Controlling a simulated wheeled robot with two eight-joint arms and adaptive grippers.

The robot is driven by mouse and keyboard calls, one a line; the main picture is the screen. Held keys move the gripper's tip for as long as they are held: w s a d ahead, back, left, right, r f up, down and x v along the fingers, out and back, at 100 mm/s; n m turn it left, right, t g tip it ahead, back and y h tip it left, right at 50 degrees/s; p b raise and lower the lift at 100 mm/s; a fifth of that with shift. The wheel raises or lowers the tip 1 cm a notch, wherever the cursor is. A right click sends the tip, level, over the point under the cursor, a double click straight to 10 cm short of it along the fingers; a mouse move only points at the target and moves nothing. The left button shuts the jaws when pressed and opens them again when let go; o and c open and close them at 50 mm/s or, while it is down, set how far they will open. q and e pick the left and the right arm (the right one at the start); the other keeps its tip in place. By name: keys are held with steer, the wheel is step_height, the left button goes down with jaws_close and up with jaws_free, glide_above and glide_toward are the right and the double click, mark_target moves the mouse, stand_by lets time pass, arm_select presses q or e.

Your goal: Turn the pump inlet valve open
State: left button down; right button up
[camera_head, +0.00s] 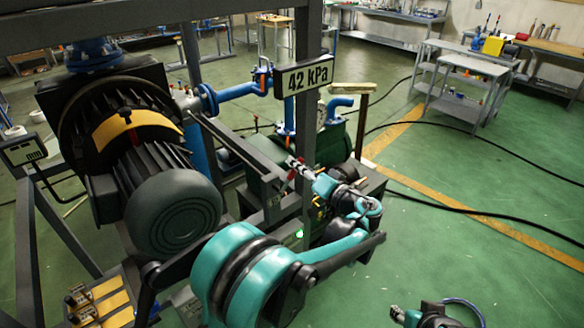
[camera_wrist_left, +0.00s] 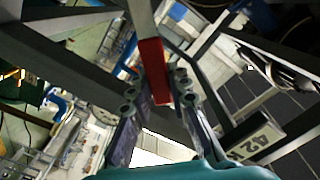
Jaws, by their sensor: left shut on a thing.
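The red valve handle (camera_wrist_left: 154,72) shows in the left wrist view between the two fingers of my left gripper (camera_wrist_left: 158,92). In the head view my left gripper (camera_head: 297,166) reaches to the valve beside the grey frame post, below the 42 kPa sign. It is shut on the red handle, of which only a small part (camera_head: 287,186) shows there. The valve body is largely hidden by my arm and the post. Part of my right arm with its gripper (camera_head: 399,314) shows at the bottom edge, low and away from the valve; its fingers are too small to judge.
A 42 kPa sign (camera_head: 305,76) hangs on the grey post (camera_head: 308,120) close to my left gripper. A large motor (camera_head: 165,190) stands at left, with blue pipes (camera_head: 238,91) behind.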

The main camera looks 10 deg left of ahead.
arm_select(q)
step_height(320, 180, down, 6)
steer(key=w+d+m+b, duration=0.1)
steer(key=w+m+b, duration=0.1)
steer(key=m, duration=0.6)
steer(key=shift+w+d+b, duration=0.15)
steer(key=shift+d+b, duration=0.25)
steer(key=shift+b, duration=0.25)
steer(key=shift+f+m, duration=0.1)
steer(key=shift+m, duration=0.2)
steer(key=c, duration=1.4)
jaws_free()
steer(key=shift+d, duration=0.1)
steer(key=v, duration=1.2)
